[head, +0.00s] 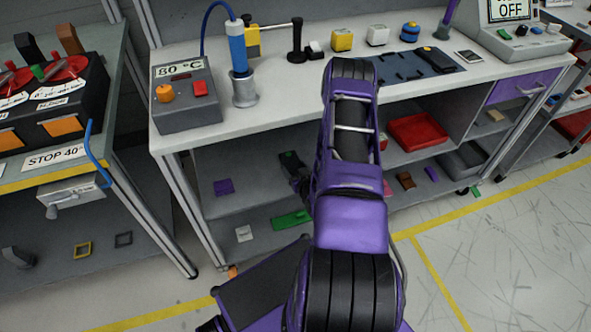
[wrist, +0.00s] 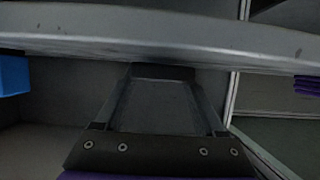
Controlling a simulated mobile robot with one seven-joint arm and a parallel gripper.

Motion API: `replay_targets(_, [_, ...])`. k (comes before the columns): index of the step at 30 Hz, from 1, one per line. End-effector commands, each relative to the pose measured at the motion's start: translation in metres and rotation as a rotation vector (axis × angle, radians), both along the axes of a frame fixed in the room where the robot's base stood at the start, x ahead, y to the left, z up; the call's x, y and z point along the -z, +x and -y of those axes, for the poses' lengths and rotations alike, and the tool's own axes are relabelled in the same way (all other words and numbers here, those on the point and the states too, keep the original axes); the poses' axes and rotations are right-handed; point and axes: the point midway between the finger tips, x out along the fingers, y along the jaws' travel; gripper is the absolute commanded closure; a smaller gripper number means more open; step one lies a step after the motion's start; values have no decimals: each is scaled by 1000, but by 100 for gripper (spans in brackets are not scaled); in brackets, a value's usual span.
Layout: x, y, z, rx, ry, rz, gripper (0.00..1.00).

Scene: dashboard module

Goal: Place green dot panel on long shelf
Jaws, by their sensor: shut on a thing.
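My gripper (head: 297,180) reaches under the workbench, over the long shelf (head: 250,198). It is shut on a small dark panel with a greenish mark (head: 290,160), which appears to be the green dot panel. My arm hides part of the gripper and the shelf behind it. In the wrist view my gripper (wrist: 162,100) shows its two fingers with a dark flat surface between them. The panel's green dot cannot be made out there. I cannot tell whether the panel touches the shelf.
The workbench top (head: 275,112) overhangs the shelf; its front edge (wrist: 150,45) crosses the wrist view close above my gripper. A green plate (head: 292,219) lies lower down.

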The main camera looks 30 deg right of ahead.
Motion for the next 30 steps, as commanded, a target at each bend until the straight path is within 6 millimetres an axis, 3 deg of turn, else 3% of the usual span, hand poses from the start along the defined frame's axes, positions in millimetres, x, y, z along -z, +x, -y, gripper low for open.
replay_targets(11, [7,0,0,0,0,1,87])
replay_targets(12, [7,0,0,0,0,1,25])
replay_targets(16, [7,0,0,0,0,1,2])
replay_targets(26, [2,1,1,1,-2,3,0])
replay_targets(30, [-5,-18,-4,1,0,-1,0])
